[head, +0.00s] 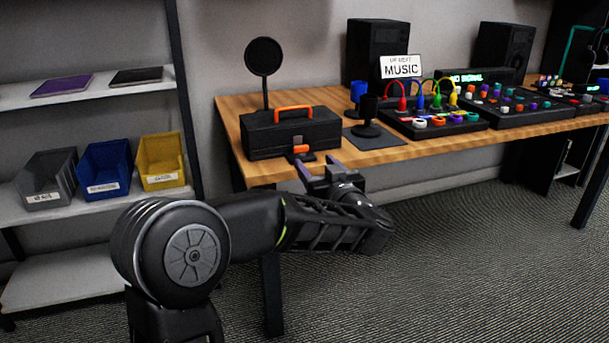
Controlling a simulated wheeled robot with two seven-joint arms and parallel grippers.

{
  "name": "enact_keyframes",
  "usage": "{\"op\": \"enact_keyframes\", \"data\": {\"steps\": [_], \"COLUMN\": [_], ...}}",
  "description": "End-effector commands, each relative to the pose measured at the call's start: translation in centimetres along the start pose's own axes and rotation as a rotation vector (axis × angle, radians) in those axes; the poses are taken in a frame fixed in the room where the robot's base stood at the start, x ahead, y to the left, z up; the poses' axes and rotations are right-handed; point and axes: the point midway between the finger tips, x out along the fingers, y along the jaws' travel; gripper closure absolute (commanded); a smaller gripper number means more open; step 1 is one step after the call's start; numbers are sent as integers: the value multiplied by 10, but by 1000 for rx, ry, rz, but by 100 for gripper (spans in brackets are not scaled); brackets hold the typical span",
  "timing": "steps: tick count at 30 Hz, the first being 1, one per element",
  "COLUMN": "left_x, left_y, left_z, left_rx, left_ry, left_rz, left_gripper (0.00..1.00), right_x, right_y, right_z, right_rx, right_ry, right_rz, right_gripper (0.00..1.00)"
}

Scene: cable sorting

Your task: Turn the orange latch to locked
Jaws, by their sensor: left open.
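A black case (268,136) with an orange top handle (293,111) stands at the left end of the wooden table. A small orange latch (301,149) is on the front face of the case, near its lower edge. From here I cannot tell which position the latch is in. My left gripper (318,168) is open and empty at the table's front edge, just below and to the right of the latch, apart from it. My right gripper is not in view.
On the wooden table (230,106), a black cup-like stand (368,112) on a dark mat (385,139) is right of the case. A panel with coloured cables (432,122) lies further right. A shelf with bins (108,168) stands left. Carpet is clear in front.

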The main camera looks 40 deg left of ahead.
Motion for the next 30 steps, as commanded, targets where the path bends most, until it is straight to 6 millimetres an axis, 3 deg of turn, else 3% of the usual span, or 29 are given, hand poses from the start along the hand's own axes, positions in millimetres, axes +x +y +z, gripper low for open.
{"op": "enact_keyframes", "data": {"steps": [14,30], "left_x": [6,75], "left_y": [-2,-2], "left_z": [-2,-1], "left_rx": [-1,-1], "left_ry": [1,1], "left_rz": [-8,-7], "left_gripper": [42,42], "right_x": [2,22], "right_y": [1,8], "right_z": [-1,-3], "right_rx": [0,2], "right_ry": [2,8], "right_rz": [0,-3], "right_gripper": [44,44]}}
